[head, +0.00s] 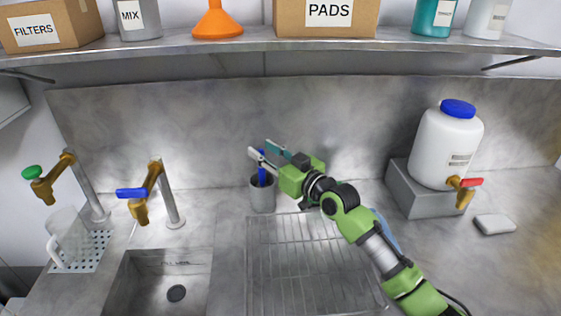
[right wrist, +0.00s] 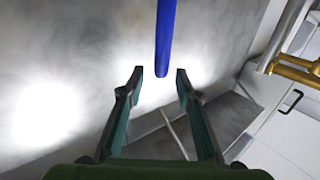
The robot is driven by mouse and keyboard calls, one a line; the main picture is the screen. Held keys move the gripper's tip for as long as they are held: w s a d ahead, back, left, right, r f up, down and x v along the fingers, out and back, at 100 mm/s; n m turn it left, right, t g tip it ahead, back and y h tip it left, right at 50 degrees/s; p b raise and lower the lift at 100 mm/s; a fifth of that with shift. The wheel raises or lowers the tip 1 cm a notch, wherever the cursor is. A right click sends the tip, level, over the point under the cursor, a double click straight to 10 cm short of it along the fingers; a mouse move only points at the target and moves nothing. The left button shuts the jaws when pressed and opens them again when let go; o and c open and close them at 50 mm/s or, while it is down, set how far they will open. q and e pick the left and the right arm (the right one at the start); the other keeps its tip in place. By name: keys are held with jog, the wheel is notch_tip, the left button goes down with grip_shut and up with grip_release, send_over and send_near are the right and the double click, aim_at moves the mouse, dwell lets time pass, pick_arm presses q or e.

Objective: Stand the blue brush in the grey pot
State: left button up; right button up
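The grey pot (head: 263,197) stands upright on the counter behind the wire drying rack. The blue brush (head: 262,168) stands in it, its blue handle rising above the rim; the part inside the pot is hidden. My right gripper (head: 261,149) is above the pot, its fingers apart near the handle's upper part. In the right wrist view the blue handle (right wrist: 165,38) comes down from the top edge and ends in line with the gap between the open fingers (right wrist: 160,78), touching neither finger. My left gripper is not in view.
The wire rack (head: 280,265) lies under my right arm, beside the sink (head: 165,285). Brass taps (head: 143,200) and a clear jug (head: 68,237) are at left. A loaded shelf (head: 240,52) spans above.

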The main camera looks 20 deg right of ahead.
jog(key=v, duration=1)
jog(key=shift+s, duration=0.2)
dwell(0.5)
